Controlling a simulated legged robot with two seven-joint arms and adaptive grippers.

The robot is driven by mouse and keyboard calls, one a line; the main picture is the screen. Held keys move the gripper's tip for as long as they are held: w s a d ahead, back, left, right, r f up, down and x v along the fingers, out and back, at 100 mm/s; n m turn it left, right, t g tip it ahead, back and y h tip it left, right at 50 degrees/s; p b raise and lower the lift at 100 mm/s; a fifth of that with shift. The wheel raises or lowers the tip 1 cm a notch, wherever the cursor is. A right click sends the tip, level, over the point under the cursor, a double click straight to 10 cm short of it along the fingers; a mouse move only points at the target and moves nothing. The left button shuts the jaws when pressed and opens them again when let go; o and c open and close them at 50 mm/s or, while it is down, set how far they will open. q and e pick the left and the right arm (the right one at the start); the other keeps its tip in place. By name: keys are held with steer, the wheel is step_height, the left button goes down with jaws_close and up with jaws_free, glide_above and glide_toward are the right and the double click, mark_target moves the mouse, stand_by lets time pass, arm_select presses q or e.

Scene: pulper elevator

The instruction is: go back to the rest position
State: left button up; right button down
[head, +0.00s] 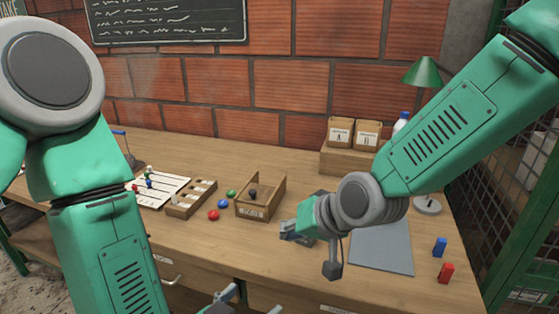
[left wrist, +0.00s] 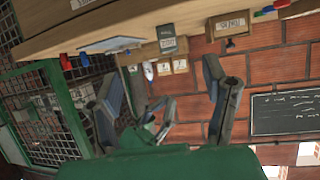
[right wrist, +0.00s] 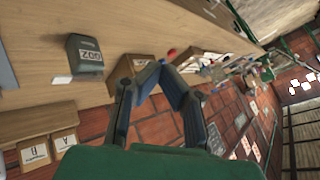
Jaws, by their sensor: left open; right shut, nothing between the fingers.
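My left gripper (head: 250,302) is at the bottom edge of the head view, in front of the workbench (head: 205,262) and partly cut off. In the left wrist view its fingers (left wrist: 165,80) stand wide apart, with nothing between them. My right gripper (head: 287,231) is over the middle of the workbench in the head view, to the right of an open wooden box (head: 264,210). In the right wrist view its fingertips (right wrist: 158,70) meet, and it holds nothing. I cannot tell its exact height above the bench.
A grey mat (head: 383,252), a blue block (head: 439,247) and a red block (head: 445,273) lie at the right. Red (head: 213,215), blue (head: 223,203) and green (head: 231,193) pieces lie left of the wooden box. A green lamp (head: 422,77) and brick wall stand behind.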

arm_select(q)
steer(key=s+a+f+n+g+y, duration=0.25)
steer(key=s+a+f+g, duration=0.45)
steer(key=a+f, duration=0.65)
arm_select(e)
steer(key=s+d+f+g+h, duration=0.2)
steer(key=s+d+f, duration=0.5)
steer(key=f, duration=0.3)
steer(key=s+d+f+g+h, duration=0.1)
steer(key=s+d+f, duration=0.55)
steer(key=f, duration=0.45)
arm_select(q)
steer(key=s+a+f+n+g+y, duration=0.2)
steer(key=s+a+f, duration=0.4)
steer(key=s+a, duration=0.4)
steer(key=shift+s+g+y, duration=0.75)
steer(key=shift+s+g, duration=0.4)
steer(key=shift+g, duration=0.05)
arm_select(e)
steer(key=s+d+f+g+h, duration=0.1)
steer(key=s+d+f, duration=0.1)
steer(key=s+d, duration=0.4)
steer(key=s+d+f+g+h, duration=0.1)
steer(key=s+d+f+h, duration=0.1)
steer(key=s+d, duration=0.4)
steer(key=s+f, duration=0.1)
steer(key=s, duration=0.3)
steer(key=shift+f, duration=0.35)
